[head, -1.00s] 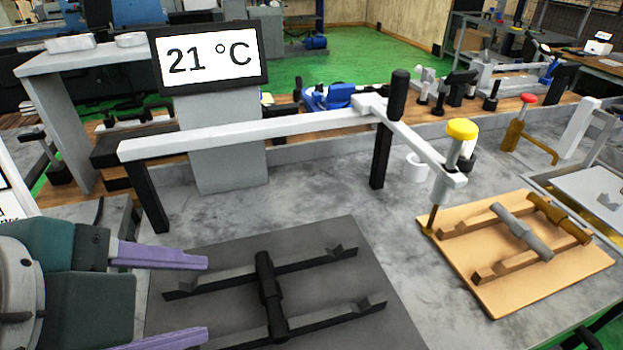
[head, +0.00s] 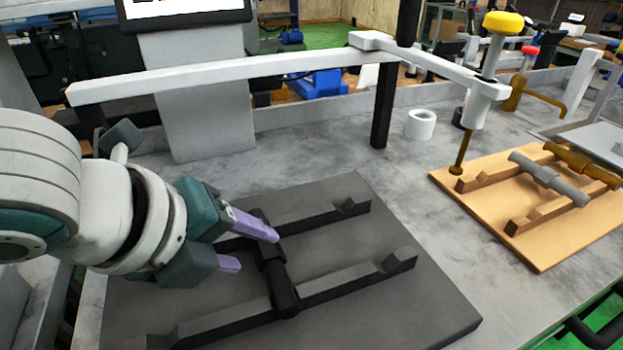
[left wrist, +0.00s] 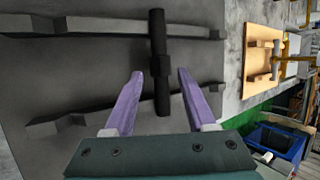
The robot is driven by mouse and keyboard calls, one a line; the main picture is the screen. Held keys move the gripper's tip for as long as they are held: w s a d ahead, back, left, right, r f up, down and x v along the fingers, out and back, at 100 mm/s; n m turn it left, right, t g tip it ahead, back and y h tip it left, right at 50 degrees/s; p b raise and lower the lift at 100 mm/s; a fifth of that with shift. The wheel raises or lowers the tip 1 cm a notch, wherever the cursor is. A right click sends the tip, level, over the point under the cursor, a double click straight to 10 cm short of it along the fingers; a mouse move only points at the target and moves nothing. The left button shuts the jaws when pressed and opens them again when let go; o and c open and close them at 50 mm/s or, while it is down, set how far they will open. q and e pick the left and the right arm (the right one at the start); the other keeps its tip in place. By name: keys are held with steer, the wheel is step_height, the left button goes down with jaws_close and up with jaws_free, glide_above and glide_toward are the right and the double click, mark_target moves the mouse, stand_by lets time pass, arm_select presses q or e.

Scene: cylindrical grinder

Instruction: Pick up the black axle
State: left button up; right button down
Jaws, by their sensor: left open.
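The black axle (head: 276,268) lies across two dark rails on a dark grey board (head: 440,312) in the head view. It also shows in the left wrist view (left wrist: 158,62), upright in the picture, with its near end between the finger lines. My left gripper (head: 254,246) has purple fingers and is open and empty. In the head view its fingertips are at the axle's far part, one overlapping it in the picture. In the left wrist view the fingers (left wrist: 160,76) lie on either side of the axle; contact is not visible. My right gripper is not in view.
A white bar frame (head: 240,72) with a yellow-topped probe (head: 490,80) spans behind the board. A wooden board (head: 480,214) at the right holds a grey axle (head: 548,178) and a brown axle (head: 580,166). Grey table between the boards is clear.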

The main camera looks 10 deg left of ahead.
mark_target(263, 253)
arm_select(q)
steer(key=x, duration=0.4)
steer(key=shift+d+b, duration=0.1)
steer(key=shift+b, duration=0.2)
steer(key=shift+c, duration=0.3)
jaws_close()
stand_by(0.7)
